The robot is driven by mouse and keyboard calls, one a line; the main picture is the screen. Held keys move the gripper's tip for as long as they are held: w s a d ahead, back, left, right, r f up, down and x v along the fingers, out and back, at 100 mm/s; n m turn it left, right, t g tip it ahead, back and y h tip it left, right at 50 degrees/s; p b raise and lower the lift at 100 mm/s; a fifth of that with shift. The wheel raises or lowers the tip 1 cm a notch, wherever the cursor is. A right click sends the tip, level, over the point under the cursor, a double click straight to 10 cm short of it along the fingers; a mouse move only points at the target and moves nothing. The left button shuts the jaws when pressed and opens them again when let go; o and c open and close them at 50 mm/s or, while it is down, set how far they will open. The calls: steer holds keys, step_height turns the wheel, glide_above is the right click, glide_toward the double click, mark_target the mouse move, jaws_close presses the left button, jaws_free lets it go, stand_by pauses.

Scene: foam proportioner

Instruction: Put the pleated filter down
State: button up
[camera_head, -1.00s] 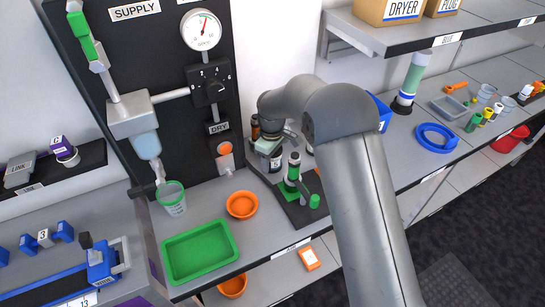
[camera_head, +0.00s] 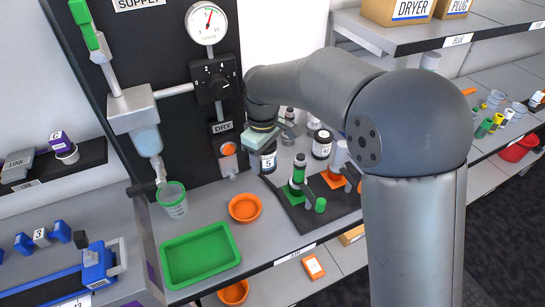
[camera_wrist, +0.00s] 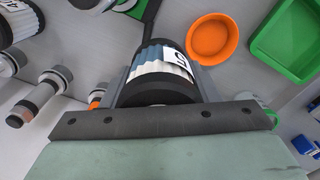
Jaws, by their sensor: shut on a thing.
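The pleated filter (camera_wrist: 165,68), white and blue with black end caps and a "5" label, is held in my gripper (camera_wrist: 158,80), with a grey finger on each side of it in the wrist view. In the head view my gripper (camera_head: 264,138) is in front of the dark panel, with the filter (camera_head: 268,161) beneath it. The filter is above or close to the grey bench (camera_head: 215,200). I cannot tell whether its base touches the bench.
An orange bowl (camera_head: 244,207) and a green tray (camera_head: 200,253) are left of the filter. A clear cup (camera_head: 172,199) stands under the dispenser. Green (camera_head: 298,173) and dark-and-white (camera_head: 322,144) cylinders stand to the right. Bare bench shows between the bowl and the panel.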

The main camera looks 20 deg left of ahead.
steer(key=s+r, duration=0.2)
steer(key=s, duration=0.3)
steer(key=w+d+r+n+p, duration=0.4)
steer(key=w+d+r, duration=0.1)
steer(key=w+d, duration=0.45)
steer(key=w+d+m, duration=0.1)
steer(key=w+d, duration=0.1)
steer(key=d, duration=0.3)
steer(key=w+d+f+m+p, duration=0.1)
steer(key=w+d, duration=0.1)
steer(key=d, duration=0.4)
steer(key=w+d+m, duration=0.1)
steer(key=w+d, duration=0.2)
steer(key=d, duration=0.2)
steer(key=s+d+f+m+b, duration=0.1)
steer(key=s+d+f+m, duration=0.1)
steer(key=f+m, duration=0.2)
steer(key=s+d+f+m+b, duration=0.2)
steer(key=d+f+m, duration=0.1)
steer(key=f+m, duration=0.1)
steer(key=s+d+f+m+b, duration=0.2)
steer(key=d+f+m, duration=0.1)
steer(key=f+m, duration=0.2)
steer(key=shift+f+m, duration=0.1)
steer(key=shift+m, duration=0.5)
steer(key=shift+s+d+f+m+b, duration=0.35)
steer(key=shift+d+f+m, duration=0.05)
steer(key=shift+m, duration=0.4)
